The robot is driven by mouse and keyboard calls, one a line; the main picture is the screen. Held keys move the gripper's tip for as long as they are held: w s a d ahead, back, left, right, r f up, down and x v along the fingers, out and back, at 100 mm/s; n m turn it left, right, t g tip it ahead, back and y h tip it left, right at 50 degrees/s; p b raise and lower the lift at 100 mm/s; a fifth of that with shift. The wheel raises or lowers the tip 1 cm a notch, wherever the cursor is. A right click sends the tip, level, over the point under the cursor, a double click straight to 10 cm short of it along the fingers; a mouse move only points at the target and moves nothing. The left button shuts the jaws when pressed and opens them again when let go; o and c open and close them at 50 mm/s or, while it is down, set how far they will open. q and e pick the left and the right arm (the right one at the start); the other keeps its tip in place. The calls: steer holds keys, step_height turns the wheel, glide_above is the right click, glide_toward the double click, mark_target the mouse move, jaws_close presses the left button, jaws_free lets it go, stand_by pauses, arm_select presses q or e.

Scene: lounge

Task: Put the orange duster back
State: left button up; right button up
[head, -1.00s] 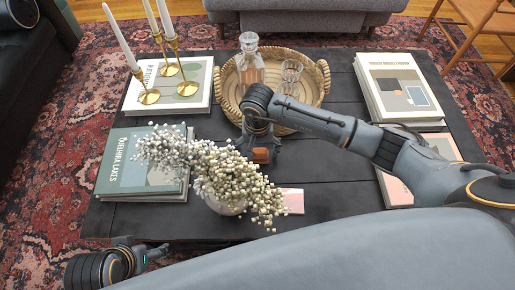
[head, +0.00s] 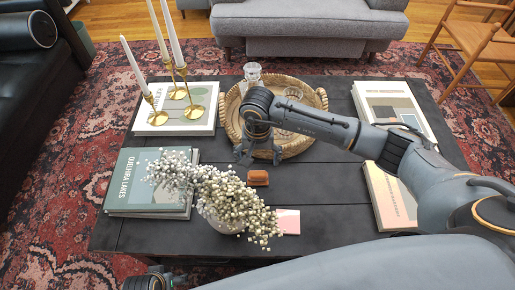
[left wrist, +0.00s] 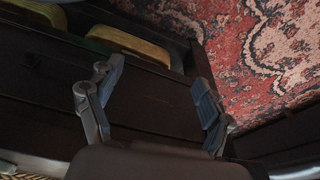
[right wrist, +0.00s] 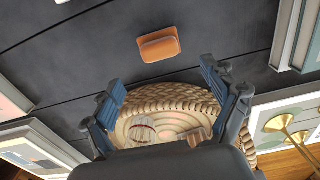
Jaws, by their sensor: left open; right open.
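The orange duster (head: 258,178) lies on the dark table between the flower vase and the woven tray. It also shows in the right wrist view (right wrist: 160,45), flat on the table beyond the fingertips. My right gripper (head: 258,160) is open and empty above the table, at the near edge of the round woven tray (head: 320,102), apart from the duster. Its open fingers show in the right wrist view (right wrist: 165,85). My left gripper is low at the table's front edge, and in the left wrist view (left wrist: 160,90) its fingers are open and empty.
A vase of white flowers (head: 225,217) stands in front of the duster, beside a pink card (head: 287,221). Books (head: 150,185) lie on both sides. Brass candle holders (head: 194,108) stand at back left. A decanter (head: 252,74) stands in the tray. Bare tabletop lies right of the duster.

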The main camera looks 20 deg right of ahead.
mark_target(258, 172)
arm_select(q)
steer(key=s+f+p, duration=0.1)
steer(key=s+f, duration=0.2)
steer(key=f, duration=0.3)
steer(key=shift+s+p, duration=0.3)
steer(key=shift+s, duration=0.05)
arm_select(e)
step_height(258, 172, up, 4)
steer(key=shift+f, duration=0.1)
